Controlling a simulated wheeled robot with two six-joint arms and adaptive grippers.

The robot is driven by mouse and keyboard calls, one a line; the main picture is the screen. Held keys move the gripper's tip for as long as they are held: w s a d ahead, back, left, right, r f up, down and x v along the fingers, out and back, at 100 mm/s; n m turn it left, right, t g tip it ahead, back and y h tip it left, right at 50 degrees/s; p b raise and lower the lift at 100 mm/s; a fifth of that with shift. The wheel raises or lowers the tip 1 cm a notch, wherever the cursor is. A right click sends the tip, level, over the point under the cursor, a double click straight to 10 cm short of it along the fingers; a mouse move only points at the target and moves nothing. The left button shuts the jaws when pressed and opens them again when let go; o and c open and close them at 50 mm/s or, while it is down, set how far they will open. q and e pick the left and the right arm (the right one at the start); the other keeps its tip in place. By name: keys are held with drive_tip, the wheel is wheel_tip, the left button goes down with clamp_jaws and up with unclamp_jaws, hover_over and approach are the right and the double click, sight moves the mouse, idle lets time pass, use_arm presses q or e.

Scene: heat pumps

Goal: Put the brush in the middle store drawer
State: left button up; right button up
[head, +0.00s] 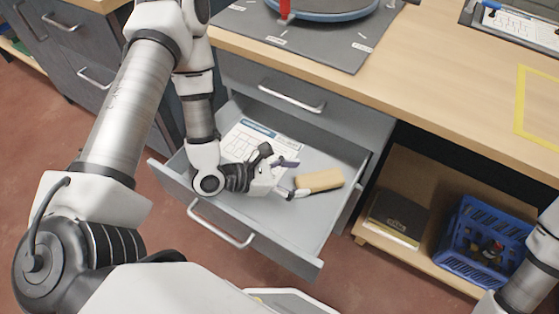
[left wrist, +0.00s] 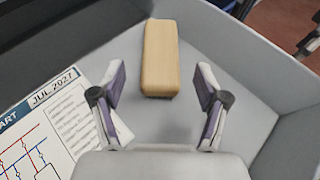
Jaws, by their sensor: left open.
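The brush shows as a plain tan block (head: 320,180) lying on the floor of the open grey drawer (head: 290,228); no bristles are visible. It also shows in the left wrist view (left wrist: 160,50), lying lengthwise beyond my fingers. My left gripper (head: 294,179) is down inside the drawer, left of the brush. Its fingers are spread, with nothing between them, and the near end of the brush is just ahead of the fingertips. A printed chart sheet (left wrist: 62,120) lies on the drawer floor at the left. My right gripper is outside the views; only part of my right arm shows.
A closed drawer (head: 285,88) is above the open one. The wooden worktop (head: 440,85) holds a grey mat (head: 290,38) with a blue round item. To the right, a low shelf holds a dark box (head: 397,215) and a blue basket (head: 485,240).

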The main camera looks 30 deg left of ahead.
use_arm(q)
drive_tip(key=p+v, duration=0.1)
drive_tip(key=v, duration=0.3)
drive_tip(key=shift+s+a+r, duration=0.1)
drive_tip(key=shift+a+r, duration=0.1)
drive_tip(key=shift+r, duration=0.1)
drive_tip(key=shift+s+a, duration=0.25)
drive_tip(key=shift+s, duration=0.1)
drive_tip(key=shift+r+p, duration=0.1)
drive_tip(key=shift+p, duration=0.2)
